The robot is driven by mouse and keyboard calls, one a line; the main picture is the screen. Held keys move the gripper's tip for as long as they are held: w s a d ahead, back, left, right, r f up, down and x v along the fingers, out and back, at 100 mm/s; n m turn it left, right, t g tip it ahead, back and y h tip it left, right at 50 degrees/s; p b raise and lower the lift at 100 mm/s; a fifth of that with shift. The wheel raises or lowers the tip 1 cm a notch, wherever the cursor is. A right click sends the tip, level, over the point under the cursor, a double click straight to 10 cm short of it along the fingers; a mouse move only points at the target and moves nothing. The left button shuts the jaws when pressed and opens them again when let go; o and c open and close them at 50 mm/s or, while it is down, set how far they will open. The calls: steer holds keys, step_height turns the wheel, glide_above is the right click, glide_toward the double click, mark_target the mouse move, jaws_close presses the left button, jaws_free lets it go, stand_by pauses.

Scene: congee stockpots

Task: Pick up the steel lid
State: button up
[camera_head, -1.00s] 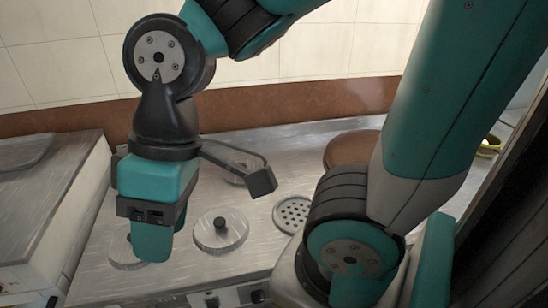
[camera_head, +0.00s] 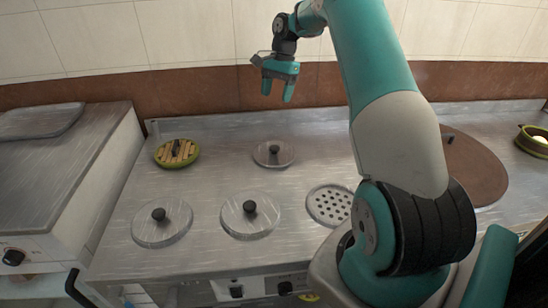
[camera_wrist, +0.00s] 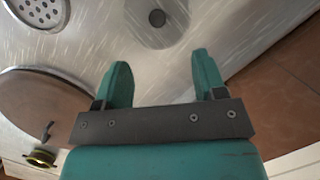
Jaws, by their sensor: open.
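Several round steel lids with black knobs lie on the steel counter: a front left lid (camera_head: 176,232), a front middle lid (camera_head: 235,222) and a back lid (camera_head: 288,157). My gripper (camera_head: 278,97) is raised above the back of the counter, above and apart from the back lid, fingers pointing down. In the wrist view my gripper (camera_wrist: 161,72) has its two fingers wide apart with nothing between them. A steel lid (camera_wrist: 175,30) with a dark knob shows beyond the fingertips, cut by the top edge; I cannot tell which of the lids it is.
A perforated steel disc (camera_head: 331,205) lies right of the front middle lid. A green-rimmed slatted lid (camera_head: 177,153) is at back left. A large brown disc (camera_head: 475,165) and a green-yellow bowl (camera_head: 535,140) are at right. The tiled wall (camera_head: 170,35) stands behind.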

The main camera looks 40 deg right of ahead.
step_height(320, 180, down, 2)
steer(key=d+f+m, duration=0.1)
steer(key=d, duration=0.1)
steer(key=b, duration=0.2)
glide_above(274, 147)
steer(key=d, duration=0.1)
steer(key=f, duration=0.9)
steer(key=shift+d, duration=0.2)
steer(key=shift+d+x, duration=0.15)
steer(key=shift+x, duration=1.4)
steer(key=shift+d+x, duration=0.1)
steer(key=shift+x, duration=1.5)
steer(key=shift+c, duration=0.4)
steer(key=c, duration=0.9)
